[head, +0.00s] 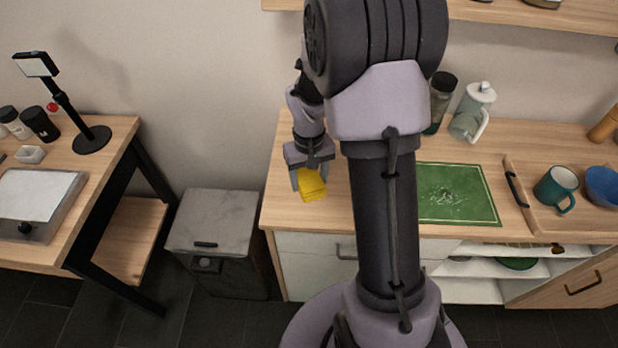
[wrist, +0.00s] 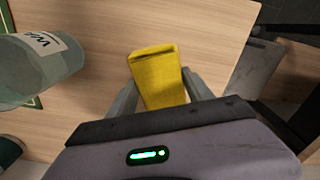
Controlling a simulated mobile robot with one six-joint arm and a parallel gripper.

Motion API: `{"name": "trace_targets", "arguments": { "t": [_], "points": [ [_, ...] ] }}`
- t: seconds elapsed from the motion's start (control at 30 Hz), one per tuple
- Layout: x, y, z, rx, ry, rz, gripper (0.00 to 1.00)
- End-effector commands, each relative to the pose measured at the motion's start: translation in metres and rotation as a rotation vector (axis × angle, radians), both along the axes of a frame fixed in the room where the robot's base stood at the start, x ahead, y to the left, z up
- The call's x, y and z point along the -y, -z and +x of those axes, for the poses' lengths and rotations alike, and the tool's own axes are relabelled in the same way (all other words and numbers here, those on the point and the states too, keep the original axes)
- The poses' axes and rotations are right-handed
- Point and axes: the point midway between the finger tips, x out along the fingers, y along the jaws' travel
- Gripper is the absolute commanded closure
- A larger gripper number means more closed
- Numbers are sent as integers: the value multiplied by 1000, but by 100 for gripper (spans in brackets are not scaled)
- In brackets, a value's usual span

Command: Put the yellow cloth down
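The yellow cloth (head: 311,187) is a folded piece between the fingers of my gripper (head: 312,174), at the left end of the wooden counter (head: 285,208). In the wrist view the cloth (wrist: 158,78) sticks out past the fingertips of my gripper (wrist: 162,92), with a finger along each side. The gripper looks shut on it. The bare counter top shows around the cloth. I cannot tell whether the cloth touches the counter or hangs just above it.
A dark-capped bottle (head: 437,108) and a pale lidded bottle (head: 472,112) stand at the back. A green board (head: 457,195) lies right of my arm. A wooden tray (head: 540,217) holds a teal mug (head: 556,188) and blue bowl (head: 604,186). A grey bin (head: 212,225) stands left.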

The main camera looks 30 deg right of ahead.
Motion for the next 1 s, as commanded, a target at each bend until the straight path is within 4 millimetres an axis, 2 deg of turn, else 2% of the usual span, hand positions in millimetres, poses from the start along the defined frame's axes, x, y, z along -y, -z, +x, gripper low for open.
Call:
{"name": "trace_targets", "arguments": {
  "t": [0.03,0.1,0.37,0.47,0.8,1.0],
  "points": [
    [0,0,0,0,0,0,31],
    [0,0,0,0,0,0,19],
    [0,0,0,0,0,0,19],
    [0,-10,0,1,0,0,19],
    [0,-102,0,2,1,0,19],
    [-3,-129,-1,9,2,-1,19]
  ]
}}
